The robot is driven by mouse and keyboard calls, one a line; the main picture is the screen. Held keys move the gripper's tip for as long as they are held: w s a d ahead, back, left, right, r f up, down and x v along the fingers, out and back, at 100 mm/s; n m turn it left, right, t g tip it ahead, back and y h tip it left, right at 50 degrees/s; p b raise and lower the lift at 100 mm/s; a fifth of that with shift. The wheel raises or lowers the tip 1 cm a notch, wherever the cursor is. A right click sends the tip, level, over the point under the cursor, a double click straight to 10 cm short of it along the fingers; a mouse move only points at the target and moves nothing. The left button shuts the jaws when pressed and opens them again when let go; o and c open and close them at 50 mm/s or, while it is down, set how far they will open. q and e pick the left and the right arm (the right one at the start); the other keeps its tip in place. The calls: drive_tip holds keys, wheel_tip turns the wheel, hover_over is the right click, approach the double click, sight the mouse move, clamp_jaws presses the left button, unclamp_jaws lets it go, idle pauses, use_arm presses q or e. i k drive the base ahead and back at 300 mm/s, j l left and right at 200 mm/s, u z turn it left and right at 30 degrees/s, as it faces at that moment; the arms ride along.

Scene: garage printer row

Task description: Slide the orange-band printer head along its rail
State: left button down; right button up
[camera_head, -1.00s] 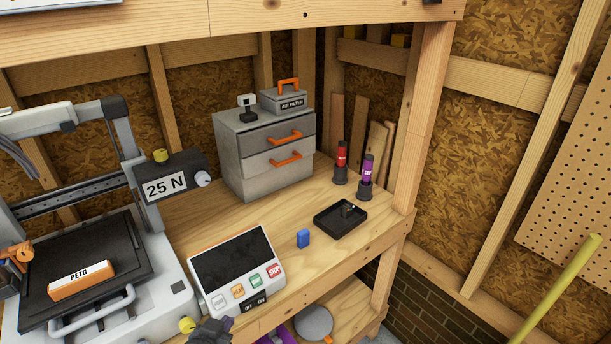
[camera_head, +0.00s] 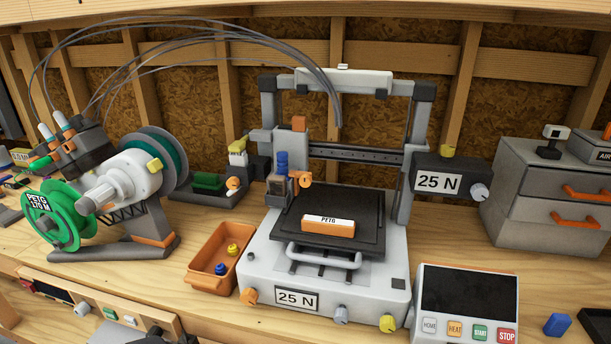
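The printer head (camera_head: 297,150) is a grey block with an orange piece on top. It sits at the left end of the dark horizontal rail (camera_head: 355,154), beside the printer's left upright. A blue-topped part (camera_head: 282,166) and an orange fitting (camera_head: 303,179) show just below it. The rail runs clear from the head to the right upright. A small dark shape at the bottom edge, left of centre, looks like the tip of my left gripper (camera_head: 155,333); its fingers cannot be made out. It is far from the head. My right gripper is not in view.
An orange-and-white PETG block (camera_head: 328,226) lies on the printer bed (camera_head: 365,205). An orange bin (camera_head: 212,265) and a green spool (camera_head: 58,215) stand to the left. A control panel (camera_head: 465,295) and grey drawers (camera_head: 540,215) are on the right.

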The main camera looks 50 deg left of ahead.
sight(293, 139)
drive_tip(key=j+u, duration=0.2)
drive_tip(key=u, duration=1.55)
